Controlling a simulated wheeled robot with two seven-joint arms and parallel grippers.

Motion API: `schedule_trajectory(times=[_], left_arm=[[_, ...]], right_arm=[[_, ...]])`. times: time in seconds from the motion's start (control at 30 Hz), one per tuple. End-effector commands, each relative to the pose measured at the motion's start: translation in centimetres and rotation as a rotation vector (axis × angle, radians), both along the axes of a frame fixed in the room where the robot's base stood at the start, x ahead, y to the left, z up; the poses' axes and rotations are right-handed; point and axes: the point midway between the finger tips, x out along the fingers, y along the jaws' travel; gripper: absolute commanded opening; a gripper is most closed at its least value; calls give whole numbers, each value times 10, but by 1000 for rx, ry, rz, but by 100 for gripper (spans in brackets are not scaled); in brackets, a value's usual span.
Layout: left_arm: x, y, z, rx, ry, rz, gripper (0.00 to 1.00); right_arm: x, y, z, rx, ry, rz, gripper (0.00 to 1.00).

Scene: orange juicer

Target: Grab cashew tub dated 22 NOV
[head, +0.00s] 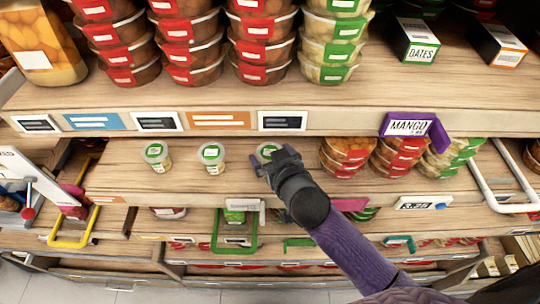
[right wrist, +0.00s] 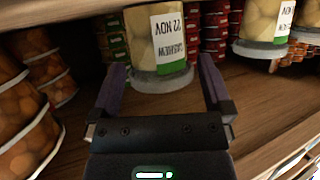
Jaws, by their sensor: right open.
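The cashew tub marked 22 NOV (right wrist: 168,38) fills the upper middle of the right wrist view, its white and green label upside down there. In the head view it is the small green-topped tub (head: 266,149) on the middle shelf, partly hidden by my gripper. My right gripper (head: 275,157) is open in front of it. In the right wrist view, the fingers of the right gripper (right wrist: 163,76) lie apart, one to each side of the tub's near end. I cannot tell whether they touch it. My left gripper is not in view.
Two similar small tubs, the far left one (head: 157,155) and the middle one (head: 211,157), stand left on the middle shelf (head: 115,175). Stacked red-labelled tubs (head: 345,155) stand close on the right. The upper shelf edge (head: 350,121) overhangs.

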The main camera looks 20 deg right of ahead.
Motion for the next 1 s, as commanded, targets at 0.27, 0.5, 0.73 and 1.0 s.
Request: schedule_trajectory(times=[0.27, 0.5, 0.73, 1.0], left_arm=[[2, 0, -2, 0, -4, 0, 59], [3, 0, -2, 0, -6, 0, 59], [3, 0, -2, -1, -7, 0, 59], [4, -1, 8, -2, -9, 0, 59]], right_arm=[[12, 2, -5, 1, 1, 1, 100], [12, 2, -5, 1, 1, 1, 58], [12, 2, -5, 1, 1, 1, 27], [15, -1, 4, 1, 0, 1, 27]])
